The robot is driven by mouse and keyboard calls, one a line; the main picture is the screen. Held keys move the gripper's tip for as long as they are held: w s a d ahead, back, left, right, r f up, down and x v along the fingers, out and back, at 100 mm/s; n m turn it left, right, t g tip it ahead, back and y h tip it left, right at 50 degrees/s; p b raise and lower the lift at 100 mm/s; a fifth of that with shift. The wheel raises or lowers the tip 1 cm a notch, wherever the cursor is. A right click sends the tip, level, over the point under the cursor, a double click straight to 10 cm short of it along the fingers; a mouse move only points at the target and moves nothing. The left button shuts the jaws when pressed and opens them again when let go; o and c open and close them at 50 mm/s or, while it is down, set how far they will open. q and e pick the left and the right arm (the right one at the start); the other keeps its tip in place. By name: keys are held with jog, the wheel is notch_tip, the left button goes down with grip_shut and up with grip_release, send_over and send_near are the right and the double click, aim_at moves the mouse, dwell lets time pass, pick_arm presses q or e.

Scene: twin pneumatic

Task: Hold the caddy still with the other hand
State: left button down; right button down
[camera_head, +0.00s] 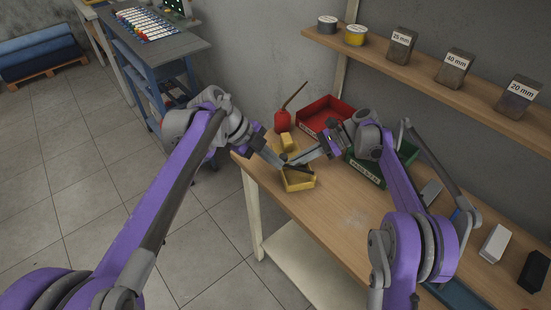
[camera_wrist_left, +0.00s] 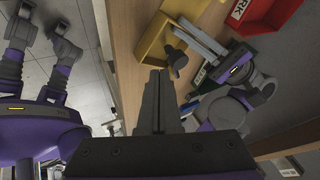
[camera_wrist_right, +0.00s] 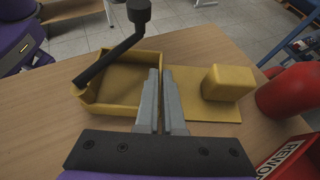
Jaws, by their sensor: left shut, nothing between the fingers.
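The caddy, a yellow open tray (camera_wrist_right: 122,88) with a flat side plate and yellow block (camera_wrist_right: 228,82), sits on the bench; the tray also shows in the head view (camera_head: 299,183) and left wrist view (camera_wrist_left: 152,42). A dark rod with a knobbed end (camera_wrist_right: 112,52) slants across the tray. My left gripper (camera_wrist_left: 160,72) is shut and empty beside the tray, near the knob. My right gripper (camera_wrist_right: 161,70) reaches to the tray's wall beside the block, its fingers close together with a narrow gap. I cannot tell whether the wall is between them.
A red bin (camera_head: 325,113) and a red oil can (camera_head: 282,121) stand behind the caddy. A green bin (camera_head: 366,172) is partly hidden by my right arm. A shelf (camera_head: 430,82) with labelled blocks hangs above. The bench front (camera_head: 345,215) is clear.

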pick_arm(q)
jog(key=s+a+r, duration=0.3)
jog(key=a+r, duration=0.5)
jog(key=shift+s+a, duration=0.2)
jog(key=shift+s, duration=0.05)
pick_arm(e)
jog(key=c, duration=1)
grip_release()
jog(key=shift+o, duration=0.2)
